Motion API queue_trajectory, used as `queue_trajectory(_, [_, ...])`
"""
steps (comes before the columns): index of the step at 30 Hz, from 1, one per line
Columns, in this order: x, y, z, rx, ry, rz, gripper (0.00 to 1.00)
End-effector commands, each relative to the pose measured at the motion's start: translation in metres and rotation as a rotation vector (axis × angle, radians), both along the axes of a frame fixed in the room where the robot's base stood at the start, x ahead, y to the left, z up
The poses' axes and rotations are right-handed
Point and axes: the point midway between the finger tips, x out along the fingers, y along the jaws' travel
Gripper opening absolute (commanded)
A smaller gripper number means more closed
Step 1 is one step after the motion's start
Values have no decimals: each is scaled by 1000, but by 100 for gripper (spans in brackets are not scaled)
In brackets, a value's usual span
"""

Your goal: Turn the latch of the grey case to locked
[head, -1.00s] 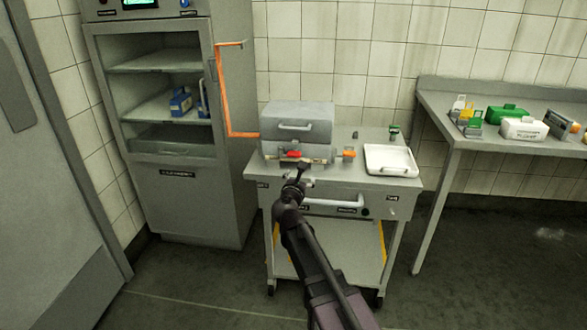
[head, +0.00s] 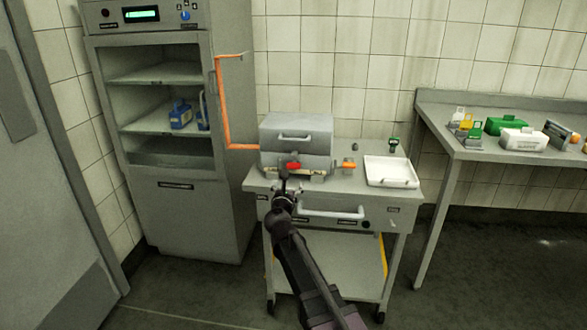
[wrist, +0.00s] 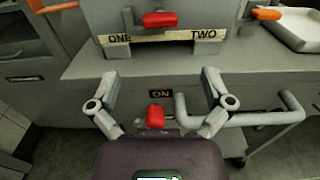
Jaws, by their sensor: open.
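The grey case (head: 296,133) stands shut on the cart top, with a handle on its front. A red latch (head: 293,166) sits low on its front; the wrist view shows this latch (wrist: 160,19) lying roughly level above a pale strip marked ONE at left and TWO at right. It sits nearer ONE. My gripper (wrist: 160,78) is open and empty, in front of and below the latch, with its fingers spread apart and not touching it. In the head view my gripper (head: 286,178) is at the cart's front edge, and its fingers are hard to make out.
A red knob (wrist: 155,116) under an ON label and a pale bar handle (wrist: 250,118) are on the cart front, close to my fingers. An orange piece (head: 348,165) and white tray (head: 391,171) are right of the case. An orange pipe (head: 223,110) rises at left.

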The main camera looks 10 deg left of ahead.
Motion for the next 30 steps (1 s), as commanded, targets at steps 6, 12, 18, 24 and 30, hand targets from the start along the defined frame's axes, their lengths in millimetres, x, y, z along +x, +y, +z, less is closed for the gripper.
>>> queue_trajectory(6, [33,0,0,0,0,-1,100])
queue_trajectory(12, [64,-1,0,0,0,-2,100])
queue_trajectory(18, [93,-2,0,1,0,0,100])
queue_trajectory(24, [113,-4,0,1,0,-1,100])
queue_trajectory(30, [120,-4,0,1,0,0,100])
